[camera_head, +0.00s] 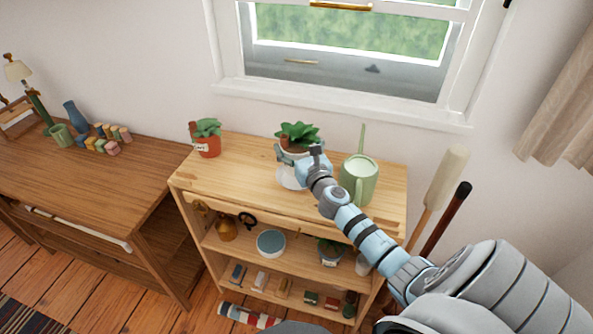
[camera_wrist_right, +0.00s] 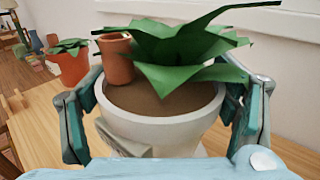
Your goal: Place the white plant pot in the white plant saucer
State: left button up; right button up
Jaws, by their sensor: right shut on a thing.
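The white plant pot (camera_head: 295,148) with a green leafy plant is at the back middle of the wooden shelf top. In the right wrist view the pot (camera_wrist_right: 160,132) is upright, with brown soil and a small terracotta pot (camera_wrist_right: 116,57) inside its rim. My right gripper (camera_head: 298,156) is shut on the white pot, one finger on each side. The white plant saucer (camera_head: 288,180) shows just below the pot in the head view, partly hidden by the gripper. I cannot tell whether pot and saucer touch. My left gripper is not in view.
A terracotta pot with a plant (camera_head: 208,147) stands to the left. A green watering can (camera_head: 359,180) stands close to the right of my gripper. The front left of the shelf top (camera_head: 225,178) is clear. A window (camera_head: 345,50) is behind.

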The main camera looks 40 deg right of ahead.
notch_tip(320, 180, down, 4)
jog(key=b, duration=0.3)
jog(key=shift+w+f, duration=0.1)
jog(key=shift+w, duration=0.05)
jog(key=shift+b, duration=0.3)
jog(key=shift+r, duration=0.2)
jog(key=shift+f, duration=0.3)
jog(key=o, duration=1.9)
jog(key=shift+r, duration=0.1)
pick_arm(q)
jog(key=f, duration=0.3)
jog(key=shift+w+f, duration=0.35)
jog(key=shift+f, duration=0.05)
pick_arm(e)
jog(key=shift+s, duration=0.2)
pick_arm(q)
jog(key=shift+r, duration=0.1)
pick_arm(e)
jog(key=shift+r, duration=0.1)
